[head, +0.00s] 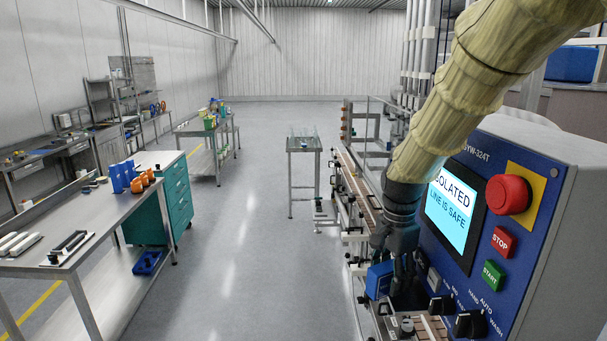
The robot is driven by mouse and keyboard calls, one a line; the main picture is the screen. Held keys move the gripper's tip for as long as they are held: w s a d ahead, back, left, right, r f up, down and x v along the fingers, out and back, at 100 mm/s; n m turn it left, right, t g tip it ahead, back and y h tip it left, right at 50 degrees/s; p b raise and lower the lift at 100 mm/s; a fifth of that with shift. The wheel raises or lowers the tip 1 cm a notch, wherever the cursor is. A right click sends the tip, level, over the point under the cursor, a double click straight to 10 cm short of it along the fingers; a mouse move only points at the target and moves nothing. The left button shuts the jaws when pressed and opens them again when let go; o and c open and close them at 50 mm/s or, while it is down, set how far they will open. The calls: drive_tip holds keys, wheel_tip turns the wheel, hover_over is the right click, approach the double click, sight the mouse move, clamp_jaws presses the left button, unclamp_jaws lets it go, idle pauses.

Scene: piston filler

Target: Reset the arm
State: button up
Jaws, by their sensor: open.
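My arm, in a pale yellow sleeve, reaches down from the upper right in the head view. My gripper (403,290) points down at the left edge of the blue control panel (540,215), close to the panel's lower left corner. Its dark fingers are open, but their tips are hard to make out against the dark parts behind. A small blue block-like part (379,280) shows just left of the fingers; I cannot tell whether they touch it. The panel's screen (453,215) reads "ISOLATED" and "LINE IS SAFE", its left edge partly hidden by my arm.
The panel carries a red emergency button (508,194), a red STOP button (502,242), a green START button (492,274) and black selector knobs (470,323). A conveyor (357,190) runs back behind my gripper. A steel bench (75,240) stands left. The grey floor between is clear.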

drive_tip(key=shift+f, duration=0.6)
drive_tip(key=shift+r, duration=0.45)
drive_tip(key=shift+f, duration=0.25)
